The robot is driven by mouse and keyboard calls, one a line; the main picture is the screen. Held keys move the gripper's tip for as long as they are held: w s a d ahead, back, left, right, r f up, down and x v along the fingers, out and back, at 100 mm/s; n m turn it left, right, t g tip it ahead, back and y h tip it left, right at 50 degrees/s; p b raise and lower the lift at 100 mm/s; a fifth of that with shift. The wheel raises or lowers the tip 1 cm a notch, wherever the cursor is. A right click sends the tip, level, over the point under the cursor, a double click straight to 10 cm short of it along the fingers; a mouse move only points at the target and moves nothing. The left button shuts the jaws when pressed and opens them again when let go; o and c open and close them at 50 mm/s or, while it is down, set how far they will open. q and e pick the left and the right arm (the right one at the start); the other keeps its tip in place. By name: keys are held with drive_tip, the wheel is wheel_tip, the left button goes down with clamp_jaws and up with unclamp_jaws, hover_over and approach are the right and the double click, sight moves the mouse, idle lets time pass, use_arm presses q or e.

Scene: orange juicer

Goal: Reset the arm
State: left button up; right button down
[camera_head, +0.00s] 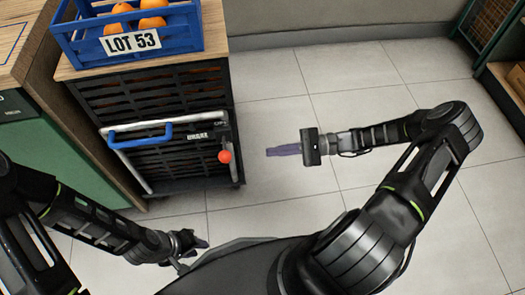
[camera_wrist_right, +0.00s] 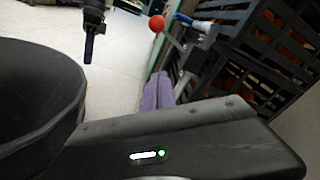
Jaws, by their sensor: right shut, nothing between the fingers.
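My right gripper (camera_head: 268,152) has purple fingers shut together with nothing between them. It is held over the tiled floor, to the right of the juicer cabinet and pointing left towards it. Its purple fingers also show in the right wrist view (camera_wrist_right: 157,90). My left gripper (camera_head: 203,244) is dark and low in the head view, below and left of the right one, near the front of the cabinet. Its fingers are small and partly hidden, so I cannot tell whether they are open.
The black slatted cabinet (camera_head: 165,105) has a blue handle (camera_head: 140,136) and a red ball knob (camera_head: 225,156). A blue crate (camera_head: 130,45) of oranges labelled LOT 53 stands on its top. A shelf unit (camera_head: 505,85) is at the far right. Floor around my right gripper is clear.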

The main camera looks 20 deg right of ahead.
drive_tip(key=shift+d, duration=0.15)
drive_tip(key=shift+f, duration=0.1)
idle(0.4)
wheel_tip(320, 180, down, 10)
drive_tip(key=s+a+m+g+h, duration=0.1)
drive_tip(key=s+h, duration=0.1)
drive_tip(key=h, duration=0.3)
drive_tip(key=s+a+f+n+g+h, duration=0.3)
drive_tip(key=s+a+f+n+h, duration=0.4)
drive_tip(key=s+a, duration=0.15)
drive_tip(key=s+a+r+n, duration=0.4)
drive_tip(key=a+n, duration=0.2)
wheel_tip(320, 180, up, 23)
drive_tip(key=a+p, duration=0.1)
drive_tip(key=p, duration=2.1)
drive_tip(key=shift+a+h, duration=0.15)
drive_tip(key=shift+h, duration=0.15)
